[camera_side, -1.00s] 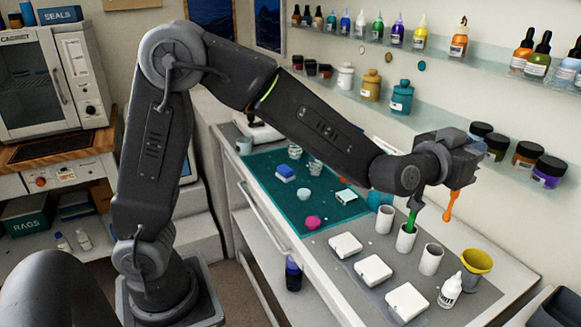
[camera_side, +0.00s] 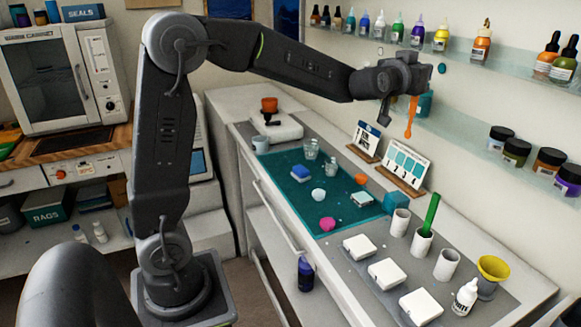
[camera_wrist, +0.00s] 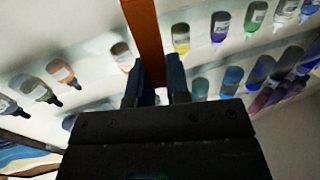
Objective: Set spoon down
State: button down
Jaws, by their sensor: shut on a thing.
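The orange spoon (camera_side: 411,117) hangs below my gripper (camera_side: 397,101) in the side view, high above the counter and in front of the wall. In the wrist view my gripper (camera_wrist: 157,85) is shut on the orange handle (camera_wrist: 145,40), which stands up between the two dark fingers. The fingers' exact grip is partly hidden by the gripper body. The spoon touches nothing else that I can see.
White cups (camera_side: 446,264) stand in a row below; one holds a green stick (camera_side: 430,213). White blocks (camera_side: 388,273), a yellow funnel cup (camera_side: 492,268) and a white bottle (camera_side: 465,297) are near. Cards (camera_side: 405,165) stand at the wall. The teal mat (camera_side: 341,214) has bare patches.

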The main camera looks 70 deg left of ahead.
jog(key=s+a+n+g+y, duration=0.25)
jog(key=s+a, duration=0.25)
jog(key=a, duration=0.6)
jog(key=s+a+f+n+g+y, duration=0.1)
jog(key=s+a+y, duration=0.3)
jog(key=a, duration=0.8)
jog(key=s+a+n+g+y, duration=0.1)
jog(key=s+a+n, duration=0.1)
jog(key=s+a, duration=0.65)
notch_tip(320, 180, down, 21)
jog(key=w+a, duration=0.2)
jog(key=shift+w+a, duration=0.3)
jog(key=shift+a, duration=0.1)
jog(key=shift+f, duration=0.15)
jog(key=c, duration=1.1)
grip_release()
